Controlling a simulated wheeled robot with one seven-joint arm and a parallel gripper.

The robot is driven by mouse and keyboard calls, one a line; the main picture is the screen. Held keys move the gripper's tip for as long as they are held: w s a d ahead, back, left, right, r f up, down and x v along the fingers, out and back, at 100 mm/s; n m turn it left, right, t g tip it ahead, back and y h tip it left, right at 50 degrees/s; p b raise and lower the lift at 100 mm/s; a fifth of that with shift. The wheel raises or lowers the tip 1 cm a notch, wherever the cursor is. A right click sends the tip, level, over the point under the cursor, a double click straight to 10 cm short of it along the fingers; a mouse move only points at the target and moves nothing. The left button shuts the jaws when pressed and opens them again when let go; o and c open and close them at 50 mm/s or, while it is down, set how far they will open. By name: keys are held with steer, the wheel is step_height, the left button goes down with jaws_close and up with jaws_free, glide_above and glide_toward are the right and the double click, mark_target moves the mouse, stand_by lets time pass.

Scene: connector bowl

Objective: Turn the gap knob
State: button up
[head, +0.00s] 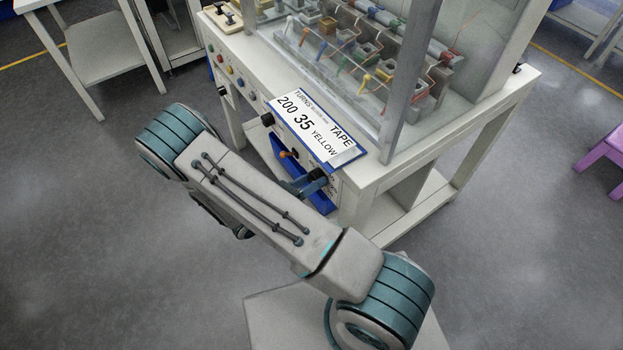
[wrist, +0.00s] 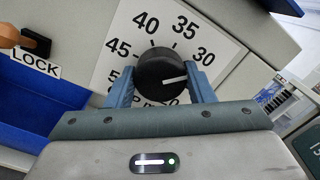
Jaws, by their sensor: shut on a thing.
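The gap knob (wrist: 163,73) is a round black knob on a white dial plate (wrist: 125,45) in the wrist view. The dial shows 45, 40, 35 and 30; lower marks are partly hidden by my gripper. The knob's white pointer line points right, a little below the 30, toward the right finger. My gripper (wrist: 164,80) has its blue fingers on either side of the knob, shut on it. In the head view the dark knob (head: 317,174) is on the cabinet's front, with my blue fingers (head: 300,187) beside it. A card (head: 315,128) above reads 200, 35, YELLOW, TAPE.
An orange-handled lever (wrist: 10,38) marked LOCK and a blue bin (wrist: 45,105) are left of the dial. Another black knob (head: 267,119) is farther along the front. A glass-walled enclosure (head: 440,60) stands above.

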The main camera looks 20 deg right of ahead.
stand_by(0.5)
steer(key=o, duration=1)
steer(key=shift+c, duration=0.2)
steer(key=shift+a, duration=0.1)
steer(key=b+v, duration=0.1)
steer(key=v, duration=1.2)
steer(key=shift+s+a, duration=0.15)
steer(key=shift+a, duration=0.2)
